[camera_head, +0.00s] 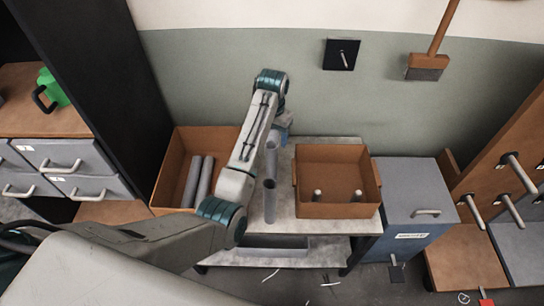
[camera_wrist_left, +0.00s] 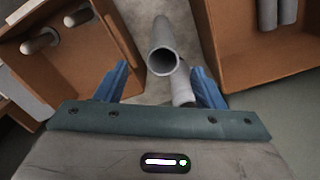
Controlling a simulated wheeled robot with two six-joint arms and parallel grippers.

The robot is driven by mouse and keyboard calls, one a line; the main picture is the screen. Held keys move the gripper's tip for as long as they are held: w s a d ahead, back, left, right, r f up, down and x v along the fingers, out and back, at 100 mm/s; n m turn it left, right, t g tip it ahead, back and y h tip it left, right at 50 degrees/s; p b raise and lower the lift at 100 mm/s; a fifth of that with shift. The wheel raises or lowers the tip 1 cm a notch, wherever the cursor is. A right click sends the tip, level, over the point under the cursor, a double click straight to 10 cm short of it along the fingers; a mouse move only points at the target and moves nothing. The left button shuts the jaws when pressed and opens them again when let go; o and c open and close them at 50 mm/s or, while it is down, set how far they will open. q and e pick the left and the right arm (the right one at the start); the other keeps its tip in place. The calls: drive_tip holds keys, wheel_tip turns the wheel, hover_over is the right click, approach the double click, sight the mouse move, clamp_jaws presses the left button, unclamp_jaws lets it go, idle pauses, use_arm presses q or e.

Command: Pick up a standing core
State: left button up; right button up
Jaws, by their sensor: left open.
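Two grey hollow cores stand upright on the light table between two brown boxes. The front core (camera_head: 269,203) and the rear core (camera_head: 271,157) are close together in the head view. My left gripper (camera_head: 284,124) is open and empty above the table, by the rear core's top. In the left wrist view, one core (camera_wrist_left: 163,40) shows its open end just beyond and between the blue fingertips of the gripper (camera_wrist_left: 160,86). The other core (camera_wrist_left: 183,91) is partly visible near the right-hand finger. I cannot tell whether either finger touches a core. My right gripper is not in view.
The left brown box (camera_head: 166,172) holds grey cores lying down. The right brown box (camera_head: 337,209) holds small pegs and stands near the gripper. A grey cabinet (camera_head: 415,190) stands right of the table. The wall lies close behind.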

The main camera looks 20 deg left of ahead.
sight(271, 156)
use_arm(q)
drive_tip(key=f, duration=0.2)
drive_tip(key=f+p, duration=0.1)
drive_tip(key=f, duration=0.1)
drive_tip(key=shift+s, duration=0.25)
drive_tip(key=shift+f, duration=0.7)
drive_tip(key=f+p, duration=0.1)
drive_tip(key=f, duration=0.2)
drive_tip(key=shift+w+a+f+p, duration=0.15)
drive_tip(key=shift+a+f+p, duration=0.05)
drive_tip(key=shift+f+p, duration=0.15)
drive_tip(key=shift+f, duration=0.55)
drive_tip(key=c, duration=1.4)
drive_tip(key=shift+o, duration=0.2)
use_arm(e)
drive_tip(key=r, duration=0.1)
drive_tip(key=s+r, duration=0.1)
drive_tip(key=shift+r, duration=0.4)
